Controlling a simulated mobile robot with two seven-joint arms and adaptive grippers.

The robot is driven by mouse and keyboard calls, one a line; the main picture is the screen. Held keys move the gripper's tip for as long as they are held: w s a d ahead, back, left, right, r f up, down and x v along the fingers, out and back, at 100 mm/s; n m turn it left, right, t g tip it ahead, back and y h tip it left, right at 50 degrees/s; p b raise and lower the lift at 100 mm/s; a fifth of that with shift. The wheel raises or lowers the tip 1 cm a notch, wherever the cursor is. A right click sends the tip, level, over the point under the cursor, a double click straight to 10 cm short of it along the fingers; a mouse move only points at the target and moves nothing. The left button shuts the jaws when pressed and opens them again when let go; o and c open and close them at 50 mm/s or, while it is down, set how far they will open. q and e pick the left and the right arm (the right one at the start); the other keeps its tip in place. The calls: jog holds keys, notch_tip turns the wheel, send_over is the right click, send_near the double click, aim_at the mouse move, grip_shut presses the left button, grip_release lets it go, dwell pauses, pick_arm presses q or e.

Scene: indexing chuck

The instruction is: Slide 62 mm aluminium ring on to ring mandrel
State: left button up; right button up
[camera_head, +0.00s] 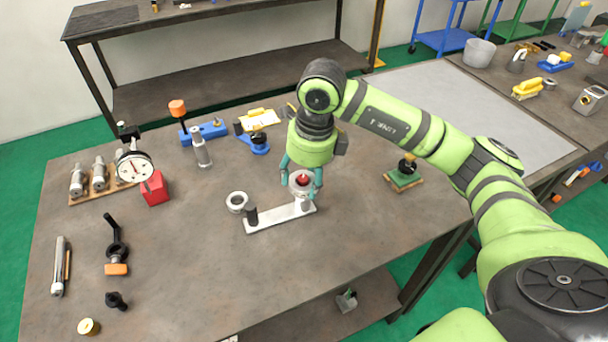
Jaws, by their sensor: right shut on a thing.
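My right gripper (302,188) comes down from above, its teal fingers shut on the sides of a silvery ring (293,186). I take this to be the aluminium ring. Something red shows inside its opening. The ring is over the right end of a light metal base plate (277,218). A pale upright part stands below it, probably the ring mandrel (306,204). I cannot tell whether the ring is around it or just above it. A dark post (251,216) stands at the plate's left end. My left gripper is not in view.
A second silvery ring (237,201) lies left of the plate. A red block (154,189) and a dial gauge (134,167) stand further left. Blue fixtures (205,132) are behind. A green-based part (404,176) sits to the right. The table's front middle is clear.

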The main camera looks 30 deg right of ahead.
jog(key=shift+f+b, duration=1.05)
jog(key=shift+f, duration=0.15)
jog(key=o, duration=1.3)
jog(key=r, duration=0.4)
jog(key=s+r, duration=0.1)
jog(key=r, duration=0.3)
jog(key=d+r, duration=0.1)
jog(key=r, duration=0.3)
jog(key=shift+s, duration=0.25)
